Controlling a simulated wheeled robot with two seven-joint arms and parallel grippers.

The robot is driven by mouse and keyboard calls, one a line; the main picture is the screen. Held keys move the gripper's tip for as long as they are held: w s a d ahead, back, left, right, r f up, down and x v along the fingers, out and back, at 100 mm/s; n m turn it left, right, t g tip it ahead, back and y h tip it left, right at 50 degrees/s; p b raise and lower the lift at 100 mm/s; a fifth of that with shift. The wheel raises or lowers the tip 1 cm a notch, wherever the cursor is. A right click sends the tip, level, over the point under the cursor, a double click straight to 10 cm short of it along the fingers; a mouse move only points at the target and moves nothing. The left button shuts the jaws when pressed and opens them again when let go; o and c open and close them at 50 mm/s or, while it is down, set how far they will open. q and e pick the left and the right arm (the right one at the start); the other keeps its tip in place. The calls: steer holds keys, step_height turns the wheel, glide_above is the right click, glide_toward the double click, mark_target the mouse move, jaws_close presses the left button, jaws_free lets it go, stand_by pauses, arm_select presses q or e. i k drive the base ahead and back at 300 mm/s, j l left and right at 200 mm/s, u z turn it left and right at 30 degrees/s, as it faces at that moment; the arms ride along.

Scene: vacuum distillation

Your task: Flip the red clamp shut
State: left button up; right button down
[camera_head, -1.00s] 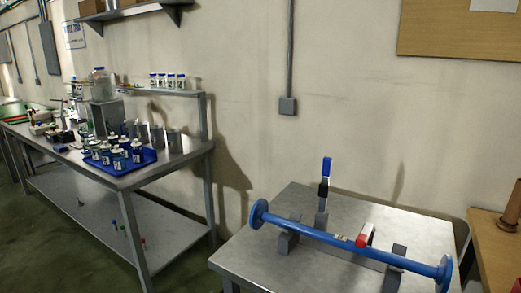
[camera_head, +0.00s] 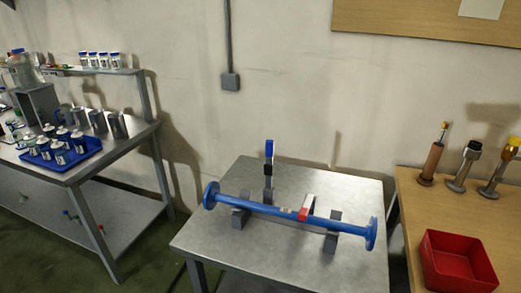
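The red clamp (camera_head: 304,214) sits at the middle of a blue flanged pipe (camera_head: 265,208); its red end rests low against the pipe, with a grey-white part rising behind it. How far the clamp is closed is too small to tell. The pipe lies across two grey support blocks (camera_head: 331,240) on a metal table (camera_head: 230,254). A second clamp with a blue-tipped upright handle (camera_head: 269,149) stands behind the pipe, left of the red one. Neither of my grippers is in view.
A wooden table (camera_head: 412,213) at right holds a red bin (camera_head: 457,262) and several upright tools. A steel bench at left carries a blue tray (camera_head: 76,157) of bottles. Floor shows between the bench and the metal table.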

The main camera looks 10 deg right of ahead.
mark_target(307, 207)
steer(key=l+u, duration=0.15)
steer(key=l, duration=0.3)
steer(key=k+l+u, duration=0.2)
steer(key=l, duration=0.25)
steer(key=k+l+u, duration=0.15)
steer(key=l, duration=0.25)
steer(key=k+l+u, duration=0.2)
steer(key=l, duration=0.25)
steer(key=i, duration=0.1)
